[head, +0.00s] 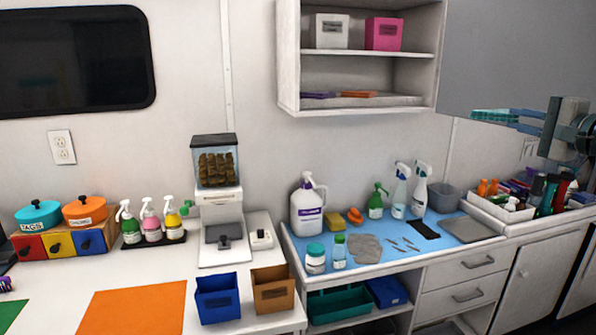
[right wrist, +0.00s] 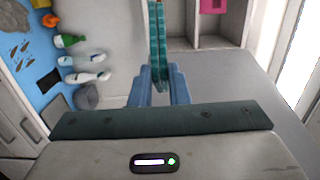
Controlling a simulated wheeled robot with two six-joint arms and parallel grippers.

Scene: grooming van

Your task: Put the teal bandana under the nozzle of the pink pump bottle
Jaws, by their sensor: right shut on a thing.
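The teal bandana (head: 491,116) is a folded, patterned strip held up in the air at the right of the head view. It also shows in the right wrist view (right wrist: 157,35), reaching out beyond the fingers. My right gripper (head: 514,119) is shut on it; its blue fingers also show in the right wrist view (right wrist: 157,85). The pink pump bottle (head: 151,226) stands upright on a black tray (head: 156,242) on the white counter, far to the left of my right gripper. Its nozzle is at the top. My left gripper is not in view.
A green pump bottle (head: 129,226) and a yellow one (head: 172,224) flank the pink one. A treat dispenser (head: 217,190) stands right of them. A blue bin (head: 217,299) and brown bin (head: 272,290) sit at the counter front. An open wall shelf (head: 360,107) hangs above the blue mat.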

